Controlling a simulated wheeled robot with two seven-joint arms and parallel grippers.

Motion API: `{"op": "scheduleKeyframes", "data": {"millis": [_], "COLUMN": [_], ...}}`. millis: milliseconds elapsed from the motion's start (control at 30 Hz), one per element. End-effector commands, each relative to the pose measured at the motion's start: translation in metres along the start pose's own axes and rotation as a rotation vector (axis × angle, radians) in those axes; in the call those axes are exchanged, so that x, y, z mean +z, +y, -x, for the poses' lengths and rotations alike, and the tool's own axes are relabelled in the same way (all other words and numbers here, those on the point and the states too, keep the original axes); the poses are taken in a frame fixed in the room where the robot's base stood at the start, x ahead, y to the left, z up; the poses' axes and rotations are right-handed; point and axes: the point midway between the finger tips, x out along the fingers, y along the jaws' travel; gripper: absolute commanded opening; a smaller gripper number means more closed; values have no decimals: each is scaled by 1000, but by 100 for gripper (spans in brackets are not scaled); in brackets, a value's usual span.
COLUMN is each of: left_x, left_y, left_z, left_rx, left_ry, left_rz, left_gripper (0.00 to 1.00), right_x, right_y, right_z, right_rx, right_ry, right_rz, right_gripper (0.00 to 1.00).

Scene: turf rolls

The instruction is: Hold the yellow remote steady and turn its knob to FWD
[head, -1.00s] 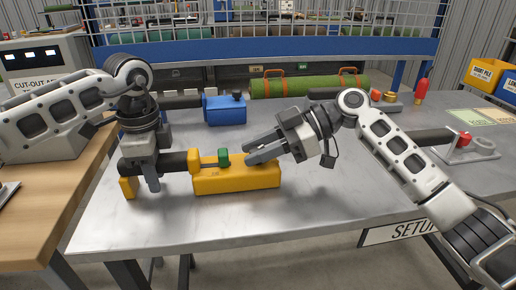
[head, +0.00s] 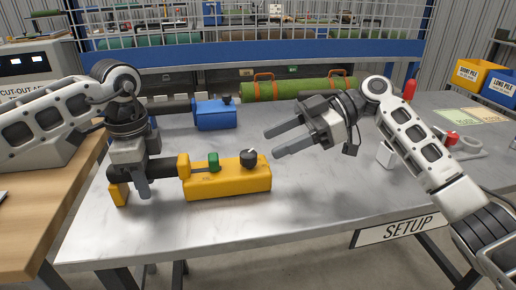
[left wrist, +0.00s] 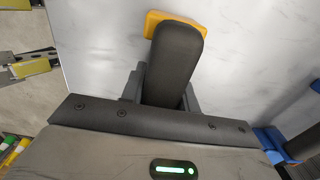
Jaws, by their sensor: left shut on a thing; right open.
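The yellow remote (head: 230,184) lies on the metal table, with a dark handle (head: 163,168) on its left and a yellow end cap (head: 118,192). My left gripper (head: 141,180) is shut around that handle. The left wrist view shows the dark handle (left wrist: 174,65) between the fingers and the yellow cap (left wrist: 155,22) beyond. A dark knob (head: 248,158) with a pale pointer mark stands on the remote's top right; its labels are too small to read. A green switch (head: 213,162) sits to its left. My right gripper (head: 271,142) is open and empty, above and right of the knob, not touching it.
A blue remote (head: 215,114) lies behind the yellow one. A green turf roll (head: 298,88) lies at the back. A white stand (head: 468,147) with a red part is at the right. The table front is clear, above a SETUP sign (head: 395,231).

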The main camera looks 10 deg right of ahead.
Motion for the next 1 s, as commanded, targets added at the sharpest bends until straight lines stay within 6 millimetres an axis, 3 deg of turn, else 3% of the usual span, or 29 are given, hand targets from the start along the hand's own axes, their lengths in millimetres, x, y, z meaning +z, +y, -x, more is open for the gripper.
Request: {"op": "scheduleKeyframes", "data": {"millis": [100,300,733,767,833,1000], "left_x": [0,0,0,0,0,0], "left_y": [2,2,2,2,2,1], "left_z": [-6,-6,-6,-6,-5,-3], "left_rx": [10,10,9,9,8,5], "left_ry": [-5,-5,-5,-5,-5,-3], "left_rz": [-2,-2,-1,-1,-1,0], "left_gripper": [0,0,0,34,53,56], "right_x": [1,0,1,1,1,0], "right_y": [0,0,0,0,0,0], "right_z": [24,46,50,50,50,50], "right_rx": [2,1,0,0,0,0], "right_ry": [-2,-1,-1,-1,-1,-1], "right_rz": [0,0,0,0,0,0], "right_gripper": [52,52,52,52,52,52]}}
